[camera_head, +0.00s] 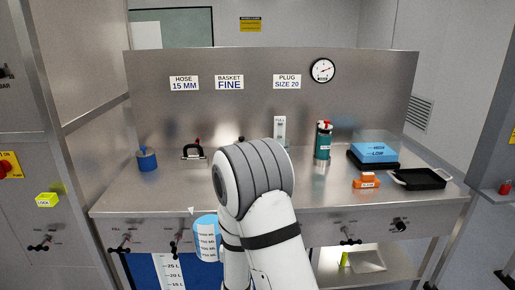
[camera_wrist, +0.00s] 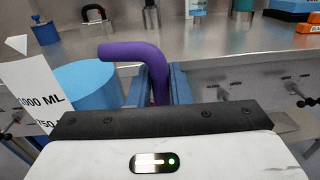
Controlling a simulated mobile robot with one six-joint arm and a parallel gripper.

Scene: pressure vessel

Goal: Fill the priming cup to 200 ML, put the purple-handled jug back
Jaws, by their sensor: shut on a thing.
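My gripper (camera_wrist: 164,92) is shut on the purple handle (camera_wrist: 130,50) of the jug in the wrist view. The jug (camera_wrist: 85,88) is blue inside, with a white scale panel marked 1000 ML and 750 at its left. In the head view the jug (camera_head: 207,238) shows at the bench's front edge, left of my arm, with blue contents and ML marks; my arm hides its handle and my gripper there. A blue tank (camera_head: 146,274) with a scale marked 25 L, 20 L and 15 L stands below the bench front. I cannot make out the priming cup for certain.
The steel bench (camera_head: 130,200) holds a blue canister (camera_head: 147,160), a black-handled block (camera_head: 194,151), a green bottle (camera_head: 323,142), a blue HIGH/LOW box (camera_head: 374,152), an orange block (camera_head: 367,181) and a black tray (camera_head: 420,179). Valve handles (camera_head: 121,245) jut from the bench front.

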